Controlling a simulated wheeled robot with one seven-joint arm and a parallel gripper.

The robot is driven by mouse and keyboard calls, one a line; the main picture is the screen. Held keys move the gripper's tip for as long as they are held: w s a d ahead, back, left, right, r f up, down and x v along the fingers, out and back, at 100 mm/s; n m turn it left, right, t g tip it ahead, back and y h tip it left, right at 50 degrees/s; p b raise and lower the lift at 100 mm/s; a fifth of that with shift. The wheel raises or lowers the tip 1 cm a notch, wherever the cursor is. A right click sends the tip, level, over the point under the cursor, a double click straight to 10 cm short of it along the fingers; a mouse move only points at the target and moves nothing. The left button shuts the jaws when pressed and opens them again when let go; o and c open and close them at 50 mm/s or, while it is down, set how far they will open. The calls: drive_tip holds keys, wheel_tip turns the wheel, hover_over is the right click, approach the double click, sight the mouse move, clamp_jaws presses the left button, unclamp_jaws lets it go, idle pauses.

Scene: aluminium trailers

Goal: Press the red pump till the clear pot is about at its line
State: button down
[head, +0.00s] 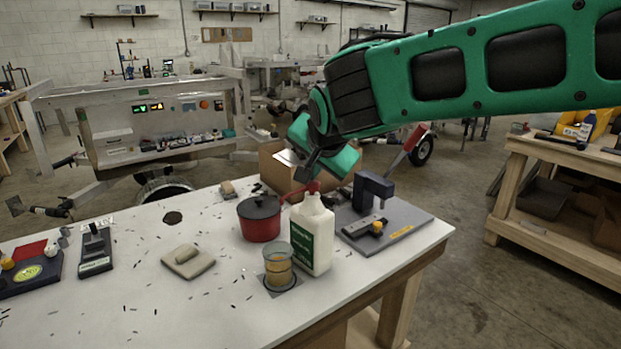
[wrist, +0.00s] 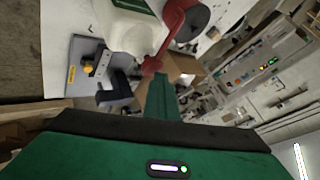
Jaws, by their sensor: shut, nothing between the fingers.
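The white bottle with a green label (head: 311,243) stands near the front edge of the bench. Its red pump (head: 313,188) is on top, and it also shows in the wrist view (wrist: 153,65). The clear pot (head: 278,268) stands on a dark pad just left of the bottle, with amber liquid in its lower part. I cannot make out its line. My gripper (head: 307,177) is shut and empty, pointing down close over the pump. In the wrist view, its green fingers (wrist: 158,88) end close by the pump head; I cannot tell whether they touch.
A red pot with a black lid (head: 260,220) stands behind the clear pot. A grey plate with a dark clamp (head: 415,222) lies right of the bottle, and a cardboard box (head: 280,165) is behind. A beige block (head: 188,261) lies left. Small dark bits litter the bench.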

sight(313, 184)
idle(0.3)
drive_tip(key=shift+r, duration=1.4)
drive_tip(key=shift+r, duration=0.1)
drive_tip(key=shift+r, duration=2.4)
